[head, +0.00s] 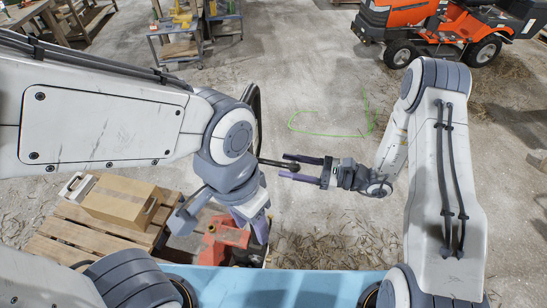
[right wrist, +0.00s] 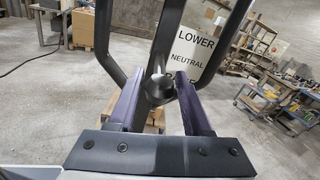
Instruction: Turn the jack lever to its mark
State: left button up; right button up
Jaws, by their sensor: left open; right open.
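The jack lever (head: 272,162) is a dark rod with a round knob. In the right wrist view the lever (right wrist: 160,85) stands between my two purple fingers, in front of a white sign plate (right wrist: 192,50) reading "LOWER" and "NEUTRAL", with a lower word mostly hidden. My right gripper (head: 284,166) is open, its fingers on either side of the knob; I cannot tell whether they touch it. The dark handle loop (right wrist: 108,60) frames the sign. The red jack body (head: 225,238) is partly hidden below my left gripper (head: 228,222), which is open and points down.
A wooden pallet (head: 65,238) with a cardboard box (head: 120,201) lies at the left. An orange mower (head: 410,17) stands at the back right, and a cart (head: 178,47) at the back. The floor around a green outline (head: 330,134) is clear.

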aim_at(273, 161)
jog(key=a, duration=0.2)
jog(key=a+p, duration=0.1)
jog(key=a, duration=0.1)
jog(key=shift+w+r, duration=0.1)
jog(key=shift+w, duration=0.3)
jog(key=shift+w+a+p, duration=0.1)
jog(key=shift+a+p, duration=0.25)
jog(key=shift+a, duration=0.2)
jog(key=shift+d, duration=0.1)
grip_shut()
dwell(0.5)
